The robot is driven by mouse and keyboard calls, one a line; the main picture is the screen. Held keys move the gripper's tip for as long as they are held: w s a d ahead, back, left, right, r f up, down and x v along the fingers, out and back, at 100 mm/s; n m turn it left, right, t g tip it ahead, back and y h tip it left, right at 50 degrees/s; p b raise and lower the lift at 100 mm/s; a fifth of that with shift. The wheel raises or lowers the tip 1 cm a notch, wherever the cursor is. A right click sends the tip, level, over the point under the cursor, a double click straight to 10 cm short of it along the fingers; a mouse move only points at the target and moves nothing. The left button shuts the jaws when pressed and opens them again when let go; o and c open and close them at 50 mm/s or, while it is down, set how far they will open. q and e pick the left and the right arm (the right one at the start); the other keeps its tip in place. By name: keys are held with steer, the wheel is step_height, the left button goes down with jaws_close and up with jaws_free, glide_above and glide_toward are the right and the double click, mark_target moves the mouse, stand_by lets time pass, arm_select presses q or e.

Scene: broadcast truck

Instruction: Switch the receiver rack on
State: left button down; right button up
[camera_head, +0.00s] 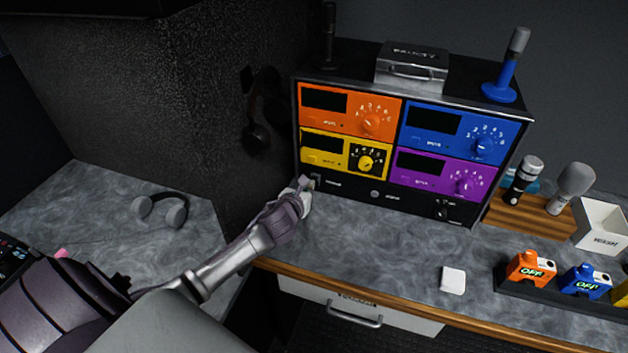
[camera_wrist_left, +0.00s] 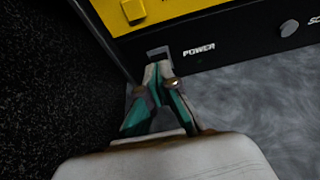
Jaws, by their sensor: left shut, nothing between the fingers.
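The receiver rack (camera_head: 400,207) is a black box on the counter with orange, yellow, blue and purple units, each with a dark display and a dial. Its bottom strip has a power switch (camera_wrist_left: 158,52) at the left end, labelled POWER in the left wrist view. My left gripper (camera_head: 304,184) is shut and empty, its tips at the rack's lower left corner. In the left wrist view the closed fingertips (camera_wrist_left: 157,70) are just below the switch and partly cover it; I cannot tell whether they touch it. My right gripper is not in view.
A dark wall (camera_head: 190,110) with hanging headphones (camera_head: 256,135) stands close on the left. Microphones (camera_head: 572,185) and a white box (camera_head: 600,225) are at right. Coloured packs (camera_head: 530,267) sit in a front tray. The counter before the rack is mostly clear.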

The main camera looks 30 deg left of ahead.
mark_target(314, 179)
arm_select(q)
steer(key=shift+b+x, duration=0.6)
steer(key=shift+x, duration=1.05)
stand_by(0.7)
steer(key=shift+p+v, duration=0.75)
steer(key=shift+p, duration=0.05)
steer(key=p+v, duration=0.3)
steer(key=v, duration=0.2)
steer(key=shift+s+r, duration=0.1)
steer(key=shift+s, duration=0.15)
